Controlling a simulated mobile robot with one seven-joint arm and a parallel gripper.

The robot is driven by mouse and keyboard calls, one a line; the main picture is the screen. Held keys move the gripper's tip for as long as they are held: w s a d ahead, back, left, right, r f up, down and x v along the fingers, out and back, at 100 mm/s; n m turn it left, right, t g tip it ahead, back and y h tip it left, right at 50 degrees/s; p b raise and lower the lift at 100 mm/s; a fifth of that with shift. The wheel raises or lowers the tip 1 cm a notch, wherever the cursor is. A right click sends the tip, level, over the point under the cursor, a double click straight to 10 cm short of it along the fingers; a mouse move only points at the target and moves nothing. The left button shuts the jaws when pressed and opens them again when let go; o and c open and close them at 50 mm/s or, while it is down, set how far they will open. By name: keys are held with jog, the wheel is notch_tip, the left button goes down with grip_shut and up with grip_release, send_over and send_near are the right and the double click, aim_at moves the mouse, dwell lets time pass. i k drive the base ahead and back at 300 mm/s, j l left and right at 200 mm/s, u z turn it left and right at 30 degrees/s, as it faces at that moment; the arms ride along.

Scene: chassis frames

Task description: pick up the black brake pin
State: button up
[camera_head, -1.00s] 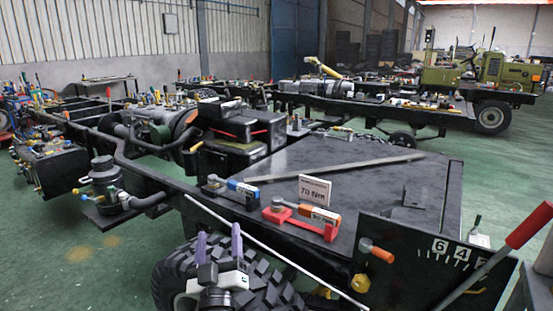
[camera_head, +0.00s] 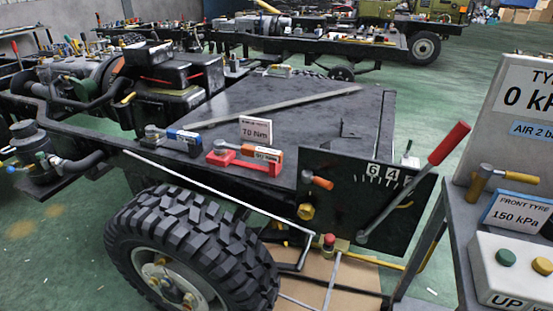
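I cannot pick out a black brake pin for certain in this view. A black plate (camera_head: 340,212) at the chassis corner carries a 6 and 4 scale and a long lever with a red handle (camera_head: 448,143). An orange-handled piece (camera_head: 318,181) and a yellow knob (camera_head: 306,212) sit on the plate's left side. Below the plate is a small yellowish block with a red knob (camera_head: 329,240). My gripper is not in view.
A big tyre (camera_head: 195,245) stands at front left. The flat black deck (camera_head: 290,105) bears a "70 Nm" sign (camera_head: 256,130) and a red tool holder (camera_head: 240,161). At right, a grey bench (camera_head: 458,215) holds a button box (camera_head: 515,270) and pressure signs. Green floor shows beyond the deck.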

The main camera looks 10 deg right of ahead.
aim_at(329, 240)
jog(key=i+l+z, duration=0.15)
jog(key=z, duration=0.2)
jog(key=i+l+z, duration=0.15)
jog(key=z, duration=0.2)
jog(key=i+l+z, duration=0.1)
jog(key=i+z, duration=0.25)
jog(key=k, duration=0.1)
